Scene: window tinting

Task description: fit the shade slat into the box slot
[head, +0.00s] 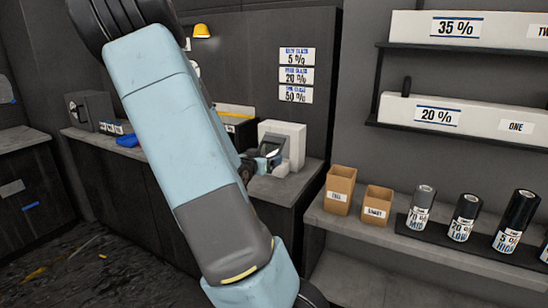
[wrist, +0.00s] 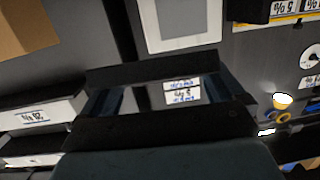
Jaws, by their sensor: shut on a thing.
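My gripper (head: 262,163) is at the end of my arm by the back counter, largely hidden behind the arm in the head view. In the wrist view my gripper (wrist: 165,98) spans the middle, shut on a dark flat piece (wrist: 150,72), which appears to be the shade slat. A small dark piece also shows at the gripper in the head view (head: 271,150). A white box (head: 287,137) stands on the counter right behind the gripper. I cannot tell whether the slat touches it, and its slot is not clear. A white-framed grey panel (wrist: 180,25) lies ahead in the wrist view, perhaps this box.
Percent labels (head: 296,75) hang on the wall above the counter (head: 285,190). Two brown bins (head: 340,190) and several labelled rolls (head: 465,217) stand on the right shelf. A dark machine (head: 92,110) and a blue item (head: 127,141) sit on the counter at left.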

